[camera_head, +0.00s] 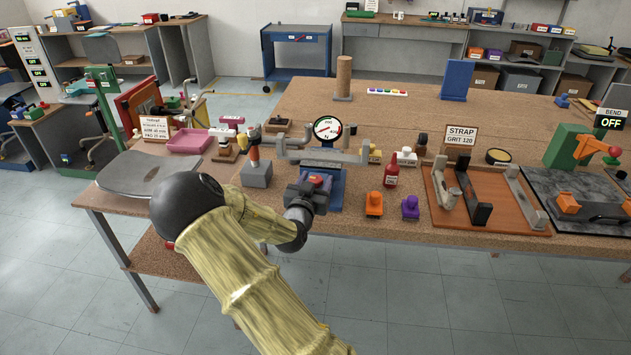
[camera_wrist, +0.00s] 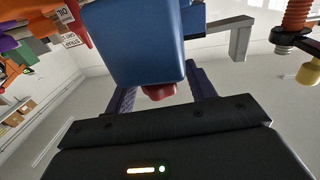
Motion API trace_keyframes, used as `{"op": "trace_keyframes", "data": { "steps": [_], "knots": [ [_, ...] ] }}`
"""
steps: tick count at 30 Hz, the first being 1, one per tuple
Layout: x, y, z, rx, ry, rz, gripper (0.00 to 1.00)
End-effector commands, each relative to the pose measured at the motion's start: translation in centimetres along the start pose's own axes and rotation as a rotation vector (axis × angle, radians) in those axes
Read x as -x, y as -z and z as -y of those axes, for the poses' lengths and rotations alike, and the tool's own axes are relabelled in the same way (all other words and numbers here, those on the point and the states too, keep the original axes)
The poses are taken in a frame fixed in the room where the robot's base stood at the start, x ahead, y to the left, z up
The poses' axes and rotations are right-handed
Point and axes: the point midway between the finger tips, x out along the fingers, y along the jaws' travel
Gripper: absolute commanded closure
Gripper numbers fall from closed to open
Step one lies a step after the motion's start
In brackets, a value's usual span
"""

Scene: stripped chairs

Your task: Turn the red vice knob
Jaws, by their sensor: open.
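The blue vice (camera_head: 336,186) stands at the table's front edge in the head view, with my gripper (camera_head: 314,188) right at its front. A small red part (camera_head: 316,180) shows there among dark parts; I cannot tell whether it is the knob. In the wrist view the vice's blue block (camera_wrist: 135,45) fills the upper middle. The red knob (camera_wrist: 159,91) shows just below it, partly hidden by the block and my gripper's body. My gripper (camera_wrist: 162,84) is open, with one dark finger on each side of the knob. I cannot tell whether either finger touches it.
A round dial gauge (camera_head: 327,129) stands behind the vice. An orange-handled tool in a grey block (camera_head: 256,174) is to the left. Floor is free in front.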

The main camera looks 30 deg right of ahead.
Motion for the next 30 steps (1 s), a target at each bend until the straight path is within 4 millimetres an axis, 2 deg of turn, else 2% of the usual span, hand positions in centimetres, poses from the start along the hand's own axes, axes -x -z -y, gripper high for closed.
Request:
{"op": "trace_keyframes", "data": {
  "steps": [2,8,9,20,30],
  "knots": [
    [0.02,0.0,0.0,0.0,0.0,0.0,0.49],
    [0.04,0.0,0.01,0.0,0.0,0.0,0.88],
    [0.04,0.0,0.01,0.0,0.0,0.0,0.9],
    [0.03,-0.12,-0.1,0.0,0.026,0.001,0.9],
    [0.0,-0.26,-0.19,-0.003,0.164,-0.001,0.9]
  ]
}}
